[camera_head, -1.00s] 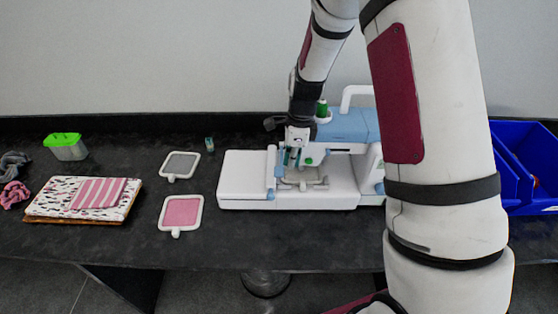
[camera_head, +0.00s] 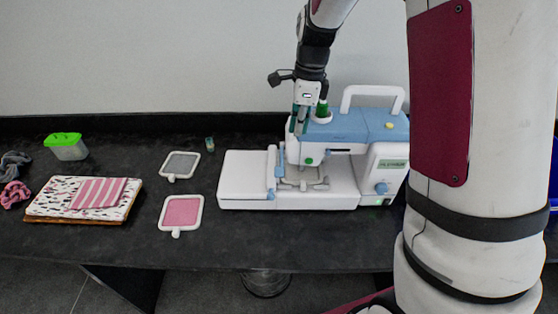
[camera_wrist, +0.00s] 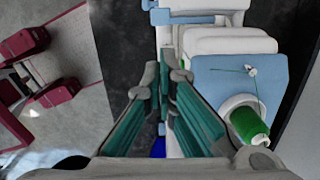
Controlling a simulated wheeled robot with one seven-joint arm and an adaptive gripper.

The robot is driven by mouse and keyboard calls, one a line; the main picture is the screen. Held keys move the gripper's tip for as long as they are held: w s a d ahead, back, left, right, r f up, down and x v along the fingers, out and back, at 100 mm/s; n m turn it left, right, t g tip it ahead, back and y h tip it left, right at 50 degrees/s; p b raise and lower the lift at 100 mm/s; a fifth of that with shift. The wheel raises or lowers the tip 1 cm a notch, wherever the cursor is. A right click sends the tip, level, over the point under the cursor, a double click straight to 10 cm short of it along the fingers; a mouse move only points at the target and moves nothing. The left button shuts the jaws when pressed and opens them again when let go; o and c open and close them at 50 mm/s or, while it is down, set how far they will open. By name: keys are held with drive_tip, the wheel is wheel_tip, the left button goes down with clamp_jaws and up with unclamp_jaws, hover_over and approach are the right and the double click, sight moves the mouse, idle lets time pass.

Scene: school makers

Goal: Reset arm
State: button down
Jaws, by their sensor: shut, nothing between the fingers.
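My gripper (camera_head: 299,128) is shut and empty, pointing down just above the head of the sewing machine. In the wrist view its green-padded fingers (camera_wrist: 163,80) come together over the machine's edge. The white and blue sewing machine (camera_head: 340,126) stands on the dark table, with a green thread spool on top. The spool (camera_wrist: 248,122) also shows near the fingers in the wrist view.
On the dark table (camera_head: 100,240) lie a grey-filled frame (camera_head: 180,165), a pink-filled frame (camera_head: 182,211), a board with striped cloth (camera_head: 98,194) and a green-lidded box (camera_head: 67,147). A blue bin (camera_head: 553,180) is mostly hidden behind my arm at the right. Table left of the machine has free room.

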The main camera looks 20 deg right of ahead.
idle(0.4)
drive_tip(key=s+a+r+n+t, duration=0.2)
drive_tip(key=s+r+n, duration=0.75)
drive_tip(key=r, duration=0.25)
drive_tip(key=s+a+r+n+t+h+b, duration=0.1)
drive_tip(key=s+r+n+t, duration=0.2)
drive_tip(key=s+n, duration=0.9)
drive_tip(key=shift+s+a+n+b, duration=0.15)
drive_tip(key=shift+s+n+b, duration=0.2)
drive_tip(key=shift+s, duration=0.8)
